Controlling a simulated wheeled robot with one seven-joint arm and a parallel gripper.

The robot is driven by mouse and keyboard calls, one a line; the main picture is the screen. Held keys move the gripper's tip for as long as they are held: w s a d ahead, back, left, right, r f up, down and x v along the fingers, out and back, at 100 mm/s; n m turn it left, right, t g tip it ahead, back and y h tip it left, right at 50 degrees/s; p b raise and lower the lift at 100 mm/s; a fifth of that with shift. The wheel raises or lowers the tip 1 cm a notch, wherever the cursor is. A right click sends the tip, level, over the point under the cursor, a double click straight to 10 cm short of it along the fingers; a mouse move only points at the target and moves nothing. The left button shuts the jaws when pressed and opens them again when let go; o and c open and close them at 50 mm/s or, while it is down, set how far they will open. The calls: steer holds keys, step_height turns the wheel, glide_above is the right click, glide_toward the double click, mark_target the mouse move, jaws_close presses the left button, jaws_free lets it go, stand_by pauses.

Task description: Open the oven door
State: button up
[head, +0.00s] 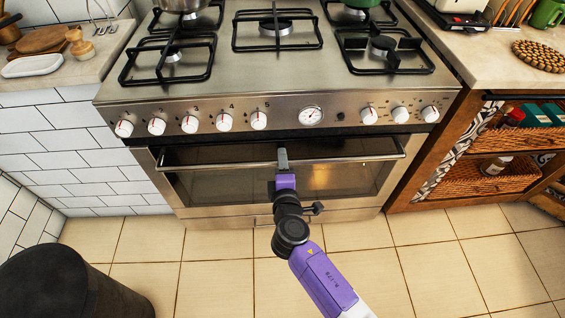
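The oven (270,92) is a steel range with knobs along its front. Its door (215,190) has a dark glass window and looks shut or nearly so; I cannot tell if there is a slight gap at the top. A long bar handle (220,162) runs across the door's upper part. My gripper (282,156), purple with grey fingers, is at the middle of the handle, and its fingertips overlap the bar. The fingers are seen in line, so whether they are closed around the bar is hidden. My arm covers part of the door's lower middle.
A dark round bin (75,285) stands on the floor at the lower left. A wooden cabinet (455,165) with baskets is right of the oven, a white tiled wall (75,140) left. The tiled floor (420,260) before the oven is otherwise clear.

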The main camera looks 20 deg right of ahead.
jaws_close()
stand_by(1.4)
